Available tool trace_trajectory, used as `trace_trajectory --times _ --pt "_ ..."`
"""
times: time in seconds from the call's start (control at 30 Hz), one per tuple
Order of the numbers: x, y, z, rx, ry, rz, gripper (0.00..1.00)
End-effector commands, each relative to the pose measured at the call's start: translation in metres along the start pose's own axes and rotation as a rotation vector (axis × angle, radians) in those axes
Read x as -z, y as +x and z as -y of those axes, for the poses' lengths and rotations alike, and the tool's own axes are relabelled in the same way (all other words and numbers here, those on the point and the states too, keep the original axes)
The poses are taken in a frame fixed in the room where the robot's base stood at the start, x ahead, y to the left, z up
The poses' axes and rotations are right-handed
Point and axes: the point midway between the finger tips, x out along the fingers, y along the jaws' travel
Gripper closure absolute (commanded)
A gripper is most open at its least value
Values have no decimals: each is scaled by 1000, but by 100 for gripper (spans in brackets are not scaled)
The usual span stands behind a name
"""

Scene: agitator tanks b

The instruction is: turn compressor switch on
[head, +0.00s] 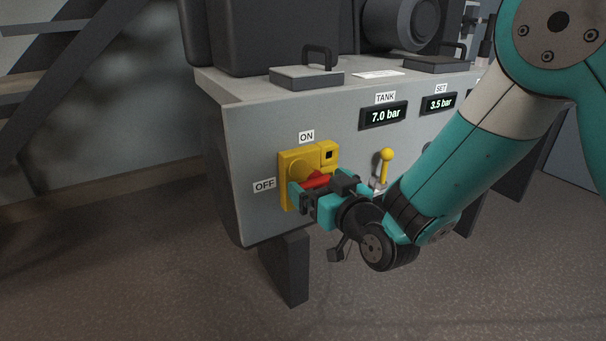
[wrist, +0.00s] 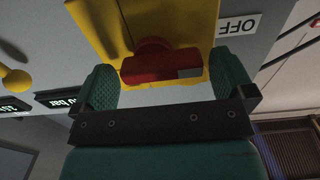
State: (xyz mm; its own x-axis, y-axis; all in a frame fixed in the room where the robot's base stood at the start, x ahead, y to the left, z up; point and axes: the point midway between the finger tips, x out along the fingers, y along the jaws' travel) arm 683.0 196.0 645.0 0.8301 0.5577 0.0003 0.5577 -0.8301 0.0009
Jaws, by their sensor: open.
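The compressor switch is a red handle (head: 316,182) on a yellow plate (head: 290,165) on the front of the grey cabinet. An ON label (head: 306,136) is above the plate and an OFF label (head: 264,185) is to its left. In the wrist view the red handle (wrist: 162,66) lies crosswise between the two teal fingers, with its pale-marked end toward the OFF label (wrist: 239,25). My gripper (head: 325,190) is open at the plate, its fingers on either side of the handle. In the head view the gripper hides part of the handle. I cannot tell whether a finger touches it.
A yellow-knobbed lever (head: 385,160) stands right of the switch, close to my arm. The TANK display (head: 383,115) reads 7.0 bar and the SET display (head: 438,104) reads 3.5 bar. A dark cabinet leg (head: 285,268) is below. The floor in front is clear.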

Motion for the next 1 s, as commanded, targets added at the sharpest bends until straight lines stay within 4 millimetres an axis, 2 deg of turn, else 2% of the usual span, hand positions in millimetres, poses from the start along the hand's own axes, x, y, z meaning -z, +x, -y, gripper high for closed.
trace_trajectory --times 0.27,0.4,0.47,0.77,1.0 --pt "0 1 1 1 1 0 0" --pt "0 1 2 2 0 0 32" --pt "0 1 2 2 0 0 45" --pt "0 1 1 2 25 0 45" --pt "1 1 1 2 140 0 45"
